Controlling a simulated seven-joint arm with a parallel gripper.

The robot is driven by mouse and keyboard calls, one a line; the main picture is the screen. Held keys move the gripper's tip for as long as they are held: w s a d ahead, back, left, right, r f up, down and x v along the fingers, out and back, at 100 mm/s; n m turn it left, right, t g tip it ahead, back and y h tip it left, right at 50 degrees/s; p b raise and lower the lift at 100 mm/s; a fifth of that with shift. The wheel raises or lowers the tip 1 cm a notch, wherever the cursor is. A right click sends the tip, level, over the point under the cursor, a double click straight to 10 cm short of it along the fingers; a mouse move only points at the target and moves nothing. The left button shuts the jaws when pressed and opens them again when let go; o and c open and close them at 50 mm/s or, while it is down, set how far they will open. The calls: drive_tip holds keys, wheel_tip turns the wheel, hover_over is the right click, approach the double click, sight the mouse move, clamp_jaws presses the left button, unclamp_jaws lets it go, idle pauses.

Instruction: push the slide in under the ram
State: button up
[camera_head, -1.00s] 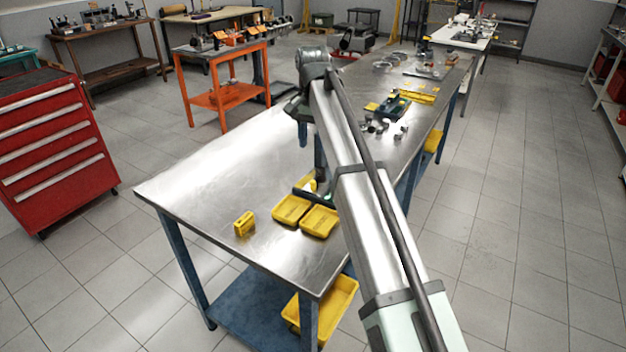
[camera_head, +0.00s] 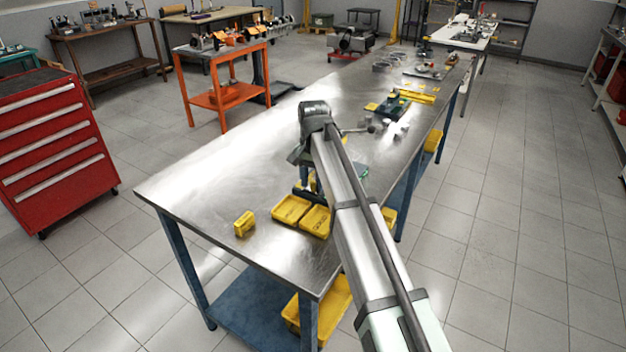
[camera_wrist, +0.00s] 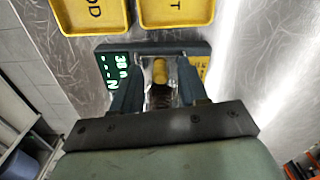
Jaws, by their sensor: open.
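In the wrist view my gripper (camera_wrist: 159,68) is open, its two dark fingers standing either side of a small yellow rounded piece (camera_wrist: 160,71). I cannot tell whether the fingers touch it. The piece sits in a dark fixture (camera_wrist: 150,48) with a long bar along its far side. A green-lit display (camera_wrist: 123,72) on the fixture shows left of my fingers. I cannot tell slide from ram here; my fingers and palm hide much of the fixture. In the head view part of the dark fixture (camera_head: 303,194) shows behind the yellow trays, and my arm covers the rest.
Two yellow labelled trays (camera_head: 290,209) (camera_head: 316,221) lie close beside the fixture. A small yellow block (camera_head: 244,224) stands left of them near the front edge of the metal bench (camera_head: 205,190). Small metal parts (camera_head: 400,131) lie farther back. The bench's left side is clear.

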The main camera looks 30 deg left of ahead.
clamp_jaws()
idle(0.5)
